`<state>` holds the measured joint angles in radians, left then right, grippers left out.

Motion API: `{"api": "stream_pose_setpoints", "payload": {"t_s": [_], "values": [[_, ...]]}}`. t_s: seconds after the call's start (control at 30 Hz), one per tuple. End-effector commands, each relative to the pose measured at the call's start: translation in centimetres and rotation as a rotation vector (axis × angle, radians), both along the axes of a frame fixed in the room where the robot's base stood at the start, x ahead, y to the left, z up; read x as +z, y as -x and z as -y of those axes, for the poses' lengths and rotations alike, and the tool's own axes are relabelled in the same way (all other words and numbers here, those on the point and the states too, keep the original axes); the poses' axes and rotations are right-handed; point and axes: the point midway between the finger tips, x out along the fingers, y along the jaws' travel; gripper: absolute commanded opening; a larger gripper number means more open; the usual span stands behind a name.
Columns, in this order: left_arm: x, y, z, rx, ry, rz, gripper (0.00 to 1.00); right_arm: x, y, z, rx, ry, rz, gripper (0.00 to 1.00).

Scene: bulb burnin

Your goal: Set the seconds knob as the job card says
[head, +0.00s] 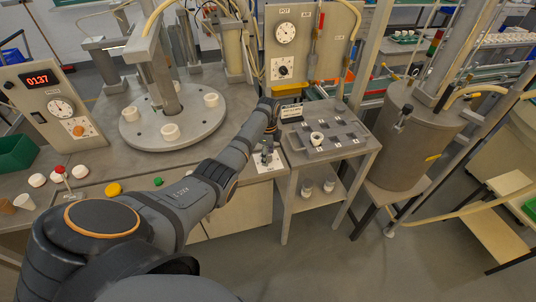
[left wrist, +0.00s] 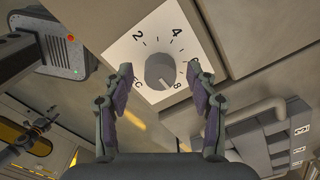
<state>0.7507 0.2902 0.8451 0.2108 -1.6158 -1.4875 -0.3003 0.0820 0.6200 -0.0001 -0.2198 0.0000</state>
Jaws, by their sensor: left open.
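A grey round knob (left wrist: 160,70) sits on a white dial plate (left wrist: 143,45) with numbers, including 2, 4 and 8, in the left wrist view. A pale mark on the knob seems to point to the lower right, near the 8. My left gripper (left wrist: 160,76) is open, one finger on either side of the knob; I cannot tell whether they touch it. In the head view my left gripper (head: 266,157) is over the white plate (head: 263,168) at the bench front and hides the knob. A small sign (head: 291,111) stands behind, its writing too small to read. My right gripper is not in view.
A round plate (head: 140,134) with white pieces lies to the left. A panel (head: 300,50) with a gauge rises behind. A metal tank (head: 400,150) is farther right.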

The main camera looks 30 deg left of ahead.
Motion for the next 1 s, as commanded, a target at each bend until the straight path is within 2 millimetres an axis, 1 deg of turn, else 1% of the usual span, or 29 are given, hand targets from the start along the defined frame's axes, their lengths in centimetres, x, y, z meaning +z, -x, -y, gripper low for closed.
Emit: {"api": "stream_pose_setpoints", "payload": {"t_s": [0.03, 0.07, 0.4, 0.57, 0.73, 0.87, 1.0], "values": [[0.0, 0.0, 0.0, 0.000, 0.000, 0.000, 0.55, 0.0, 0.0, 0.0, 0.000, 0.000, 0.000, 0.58], [0.0, 0.0, 0.0, 0.000, 0.000, 0.000, 0.51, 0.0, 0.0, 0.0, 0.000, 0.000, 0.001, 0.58], [0.0, 0.0, 0.0, 0.000, 0.000, 0.000, 0.05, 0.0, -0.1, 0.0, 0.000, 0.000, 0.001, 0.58], [0.1, 0.0, 0.0, 0.007, 0.000, -0.001, 0.04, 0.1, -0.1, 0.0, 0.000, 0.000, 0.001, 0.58], [0.2, 0.0, 0.0, 0.051, 0.001, -0.002, 0.04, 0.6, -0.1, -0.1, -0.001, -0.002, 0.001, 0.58], [0.3, 0.0, 0.0, 0.123, 0.000, -0.001, 0.04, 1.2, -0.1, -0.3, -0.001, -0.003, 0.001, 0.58], [0.4, 0.0, 0.0, 0.234, 0.000, -0.001, 0.04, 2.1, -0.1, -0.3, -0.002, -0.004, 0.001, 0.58]]}}
